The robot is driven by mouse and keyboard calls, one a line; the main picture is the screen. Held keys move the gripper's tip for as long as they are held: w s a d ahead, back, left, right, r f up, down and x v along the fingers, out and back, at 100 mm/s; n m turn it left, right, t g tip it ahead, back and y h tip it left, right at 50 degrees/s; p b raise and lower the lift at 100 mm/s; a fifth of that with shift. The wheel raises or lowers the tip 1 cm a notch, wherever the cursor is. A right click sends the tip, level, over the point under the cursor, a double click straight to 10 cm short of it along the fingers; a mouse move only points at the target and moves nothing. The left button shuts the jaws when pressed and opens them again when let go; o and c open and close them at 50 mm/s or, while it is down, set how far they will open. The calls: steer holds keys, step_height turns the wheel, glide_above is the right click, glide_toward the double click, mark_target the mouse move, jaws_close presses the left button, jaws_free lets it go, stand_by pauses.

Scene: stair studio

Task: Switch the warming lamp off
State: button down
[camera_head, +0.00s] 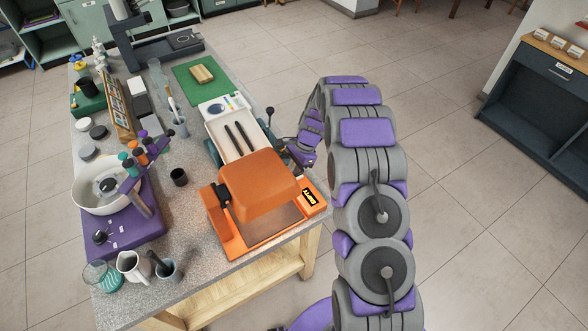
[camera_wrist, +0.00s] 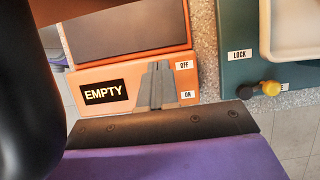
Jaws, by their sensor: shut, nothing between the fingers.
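The warming lamp (camera_head: 258,180) is an orange unit with a hood over a flat base, at the near right of the worktop. Its front strip (camera_wrist: 128,103) shows in the wrist view with a lit EMPTY display (camera_wrist: 104,92). An OFF label (camera_wrist: 184,65) and an ON label (camera_wrist: 187,95) sit at the strip's right end. My gripper (camera_wrist: 157,66) is shut and empty, its grey fingers over the strip just left of these labels. The switch itself is not clear and may be hidden behind the fingers. I cannot tell whether they touch.
A teal unit (camera_wrist: 235,75) with a LOCK label and a yellow-and-black knob (camera_wrist: 262,89) stands beside the lamp. A purple stand (camera_head: 120,215) with a white bowl, and several cups and jugs, crowd the left of the worktop. The floor to the right is clear.

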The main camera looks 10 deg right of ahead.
steer(key=shift+d+f, duration=0.15)
stand_by(0.3)
steer(key=shift+p, duration=0.3)
steer(key=shift+w+d+r+p, duration=0.1)
steer(key=shift+w+d+p, duration=0.1)
steer(key=shift+d, duration=0.15)
steer(key=shift+w+d+r+p, duration=0.1)
steer(key=shift+d+p, duration=0.05)
steer(key=shift+d, duration=0.2)
steer(key=shift+r, duration=0.1)
steer(key=shift+s+d+r+p, duration=0.1)
steer(key=shift+r+p, duration=0.35)
steer(key=shift+r, duration=0.15)
step_height(320, 180, up, 12)
steer(key=d+p, duration=0.1)
steer(key=p, duration=0.1)
steer(key=shift+w+r+p, duration=0.25)
steer(key=shift+w+p, duration=0.05)
steer(key=shift+p, duration=0.05)
